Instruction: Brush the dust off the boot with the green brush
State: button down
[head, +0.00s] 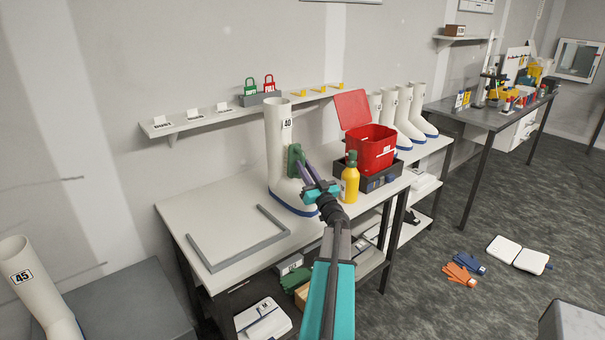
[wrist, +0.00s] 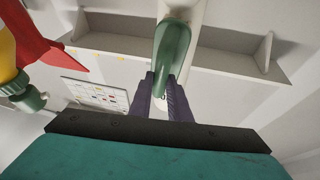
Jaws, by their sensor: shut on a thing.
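The white boot (head: 279,140) marked 40 stands upright on the white bench, with a blue sole. My gripper (head: 299,167) is shut on the green brush (head: 293,156) and holds it at the boot's shaft, low on its right side. The brush also shows in the wrist view (wrist: 172,50), between my two dark fingers (wrist: 168,90), with the white boot (wrist: 181,10) behind it. The brush looks very close to the boot; I cannot tell if its bristles touch. No dust can be made out on the boot at this size.
A yellow bottle with a green cap (head: 350,180) and an open red box (head: 371,150) stand close right of my gripper. A grey frame (head: 240,243) lies on the bench's front left. More white boots (head: 403,118) stand behind the box. A shelf (head: 215,115) runs along the wall.

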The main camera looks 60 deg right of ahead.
jog(key=shift+s+d+b, duration=0.3)
jog(key=shift+d+b, duration=0.45)
jog(key=shift+d, duration=0.1)
jog(key=shift+f+b, duration=0.1)
jog(key=shift+b, duration=0.35)
jog(key=shift+b, duration=0.7)
jog(key=a+b, duration=0.2)
jog(key=w+a+b, duration=0.1)
jog(key=a+b, duration=0.1)
jog(key=b, duration=0.1)
jog(key=shift+w, duration=0.1)
jog(key=shift+d+r+b, duration=0.1)
jog(key=shift+r+b, duration=0.15)
jog(key=shift+b, duration=0.6)
jog(key=shift+r, duration=0.2)
